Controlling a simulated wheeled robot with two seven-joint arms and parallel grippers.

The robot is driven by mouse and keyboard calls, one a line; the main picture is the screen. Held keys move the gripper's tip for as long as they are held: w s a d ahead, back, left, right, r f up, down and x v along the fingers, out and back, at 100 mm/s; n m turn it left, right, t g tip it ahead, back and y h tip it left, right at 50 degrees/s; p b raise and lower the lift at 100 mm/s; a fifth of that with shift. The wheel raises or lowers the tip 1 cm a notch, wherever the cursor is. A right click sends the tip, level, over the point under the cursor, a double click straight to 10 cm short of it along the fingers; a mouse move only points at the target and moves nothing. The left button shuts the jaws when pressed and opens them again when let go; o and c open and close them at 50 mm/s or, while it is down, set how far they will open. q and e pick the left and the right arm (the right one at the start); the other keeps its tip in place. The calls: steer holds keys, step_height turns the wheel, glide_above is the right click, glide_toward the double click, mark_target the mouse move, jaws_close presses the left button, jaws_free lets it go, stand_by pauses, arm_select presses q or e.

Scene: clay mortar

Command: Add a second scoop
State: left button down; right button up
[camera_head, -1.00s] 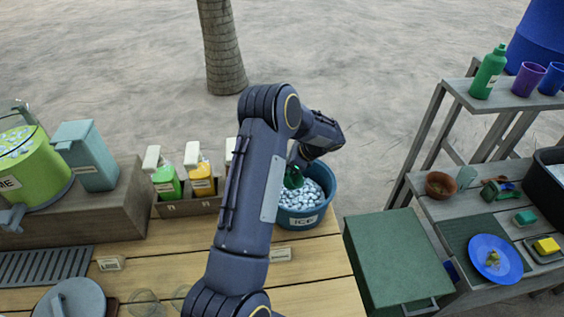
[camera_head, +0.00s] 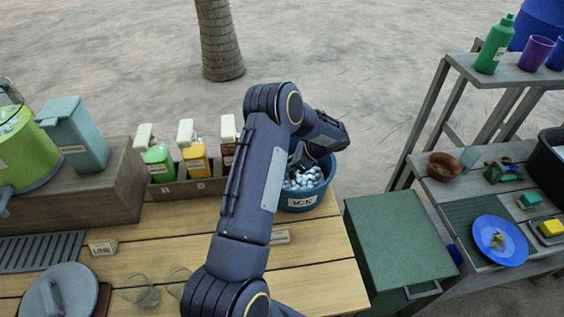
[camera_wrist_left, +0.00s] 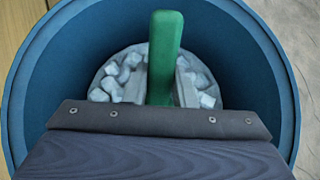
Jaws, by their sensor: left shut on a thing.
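A blue bucket labelled ICE (camera_head: 325,185) stands at the far edge of the wooden counter, with ice (camera_head: 303,179) in it. My left arm reaches across the counter, and its wrist bends down into the bucket. In the left wrist view my left gripper (camera_wrist_left: 164,88) is inside the bucket, shut on the green handle of a scoop (camera_wrist_left: 166,40). Ice cubes (camera_wrist_left: 206,100) lie just beneath and around it. The scoop's bowl is hidden, so I cannot tell whether it holds ice. Two clear glasses (camera_head: 141,296) stand at the counter's front. My right gripper is out of view.
A bottle rack (camera_head: 180,189) stands left of the bucket, with a green lime tub (camera_head: 25,155) farther left. A grey lid (camera_head: 62,292) lies front left. A green cabinet (camera_head: 395,240) and a shelf with a blue plate (camera_head: 499,252) are on the right.

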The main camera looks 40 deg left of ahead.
arm_select(q)
steer(key=d, duration=0.1)
steer(key=w+d, duration=0.1)
steer(key=shift+w+d, duration=0.2)
steer(key=shift+d, duration=0.2)
steer(key=s+a+r+t+h+p, duration=0.1)
steer(key=a+r+h+p, duration=0.1)
steer(key=r, duration=0.6)
steer(key=s+a+r+t+h+p, duration=0.1)
steer(key=r+h+p, duration=0.3)
steer(key=r, duration=0.5)
steer(key=shift+a+t+h+p, duration=0.3)
steer(key=shift+a+t+p, duration=0.2)
steer(key=shift+t, duration=0.2)
